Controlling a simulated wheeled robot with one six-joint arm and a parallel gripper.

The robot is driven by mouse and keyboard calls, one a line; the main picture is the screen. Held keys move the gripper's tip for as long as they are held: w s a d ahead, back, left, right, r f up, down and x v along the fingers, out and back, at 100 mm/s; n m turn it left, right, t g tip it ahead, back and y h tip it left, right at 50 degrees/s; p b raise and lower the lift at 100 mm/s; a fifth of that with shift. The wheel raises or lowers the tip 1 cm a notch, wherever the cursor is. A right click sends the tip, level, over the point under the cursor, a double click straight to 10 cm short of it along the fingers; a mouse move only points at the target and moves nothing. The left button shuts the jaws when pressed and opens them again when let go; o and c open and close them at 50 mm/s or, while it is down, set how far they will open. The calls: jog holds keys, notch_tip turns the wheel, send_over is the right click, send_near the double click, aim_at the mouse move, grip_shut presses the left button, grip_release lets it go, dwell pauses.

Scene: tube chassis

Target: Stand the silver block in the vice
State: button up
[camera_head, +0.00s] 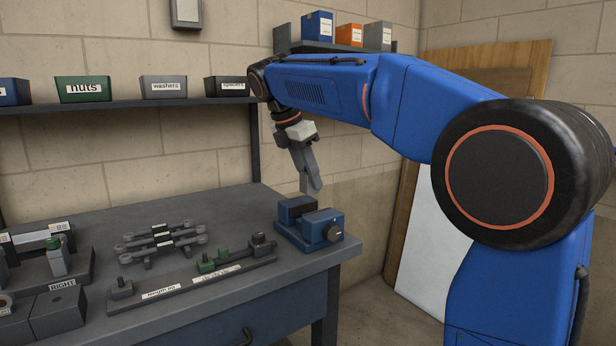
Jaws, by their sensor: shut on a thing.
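My gripper (307,172) hangs downward from my blue arm near the right end of the bench. It is shut on the silver block (312,183), a small grey piece showing at the fingertips. The fingers hide part of the block. The blue vice (322,231) stands on the bench's right front corner, with dark jaws and a gap between them. The block is over the back part of the vice in the picture and looks to be above the jaws. I cannot tell the exact height or whether it lines up with the gap.
A dark rail fixture (190,285) with a green piece lies left of the vice. Several grey linkage rods (162,238) lie behind it. A shelf (130,104) with labelled bins runs along the wall. The back of the bench is clear.

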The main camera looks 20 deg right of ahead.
aim_at(309, 187)
jog(key=shift+f, duration=1.4)
jog(key=shift+f, duration=1.2)
jog(key=shift+r, duration=0.25)
jog(key=shift+r, duration=0.8)
jog(key=shift+f, duration=0.9)
dwell(0.6)
jog(key=shift+r, duration=0.9)
jog(key=shift+f, duration=0.85)
dwell(0.8)
jog(key=shift+r, duration=0.85)
